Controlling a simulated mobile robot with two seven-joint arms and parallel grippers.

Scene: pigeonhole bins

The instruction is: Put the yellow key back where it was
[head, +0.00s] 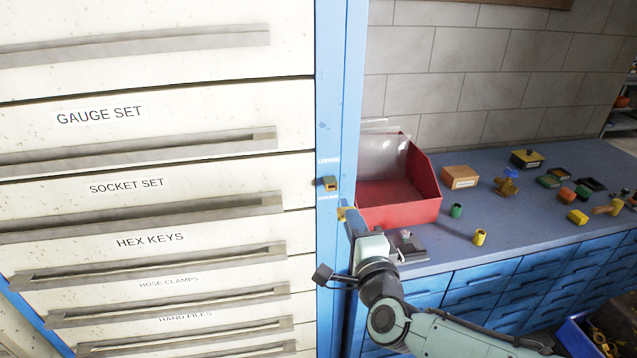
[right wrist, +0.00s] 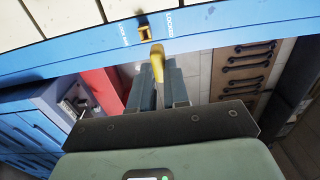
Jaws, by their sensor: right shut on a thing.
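The yellow key (right wrist: 157,62) is held upright between the fingers of my right gripper (right wrist: 161,82). In the head view only a bit of the key (head: 341,213) shows beside the right gripper (head: 350,224). A small brass-coloured lock (right wrist: 144,32) with a dark opening sits on the cabinet's blue frame. In the head view the lock (head: 330,183) is just above and left of the key. The key's tip looks close to the lock but apart from it and off to one side. My left gripper is out of view.
The white drawer cabinet (head: 150,95) with labelled, closed drawers fills the left. A red bin (head: 410,212) stands on the blue bench (head: 480,235) just behind my right gripper. Several small coloured items lie further right on the bench.

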